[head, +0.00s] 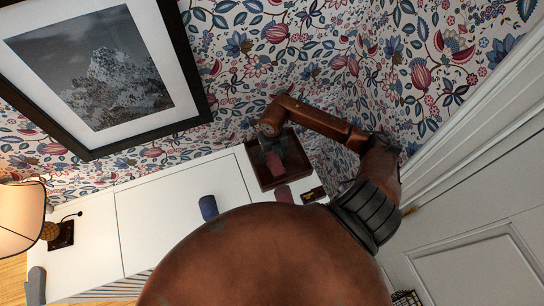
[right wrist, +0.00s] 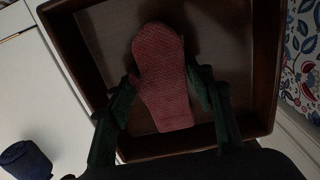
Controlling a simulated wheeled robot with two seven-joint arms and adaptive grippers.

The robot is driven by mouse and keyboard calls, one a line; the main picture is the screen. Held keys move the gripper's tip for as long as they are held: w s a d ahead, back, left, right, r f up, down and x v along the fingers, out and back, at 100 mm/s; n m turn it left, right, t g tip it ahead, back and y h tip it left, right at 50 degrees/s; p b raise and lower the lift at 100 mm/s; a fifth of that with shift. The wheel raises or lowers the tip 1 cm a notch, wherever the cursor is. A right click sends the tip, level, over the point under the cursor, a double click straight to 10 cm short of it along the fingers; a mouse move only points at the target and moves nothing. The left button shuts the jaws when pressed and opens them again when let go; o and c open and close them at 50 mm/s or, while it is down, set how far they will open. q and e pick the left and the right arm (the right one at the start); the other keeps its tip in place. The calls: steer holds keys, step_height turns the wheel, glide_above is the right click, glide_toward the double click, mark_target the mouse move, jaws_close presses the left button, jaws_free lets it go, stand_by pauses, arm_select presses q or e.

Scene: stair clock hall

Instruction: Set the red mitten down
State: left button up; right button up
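The red mitten (right wrist: 162,80) is between the two green fingers of my right gripper (right wrist: 164,88) in the right wrist view, and both fingers meet its sides. In the head view the right gripper (head: 272,146) is above the dark brown tray (head: 263,182), with the mitten (head: 275,166) below it. The tray's rim (right wrist: 75,65) surrounds the mitten in the right wrist view. A shadow falls on the tray floor beside the mitten; I cannot tell whether the mitten touches the floor. My left gripper is not in view.
A dark blue rolled item (head: 208,207) stands on the white cabinet top (head: 170,205). A pinkish-red item (head: 284,193) lies just outside the tray, near a small dark object (head: 314,194). A lamp (head: 20,220) stands far left. Papered walls close in behind and right.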

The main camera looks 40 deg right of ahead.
mark_target(272, 159)
steer(key=o, duration=0.5)
steer(key=shift+c, duration=0.2)
steer(key=shift+r, duration=0.1)
step_height(272, 159, up, 8)
steer(key=p, duration=0.5)
steer(key=shift+f, duration=0.2)
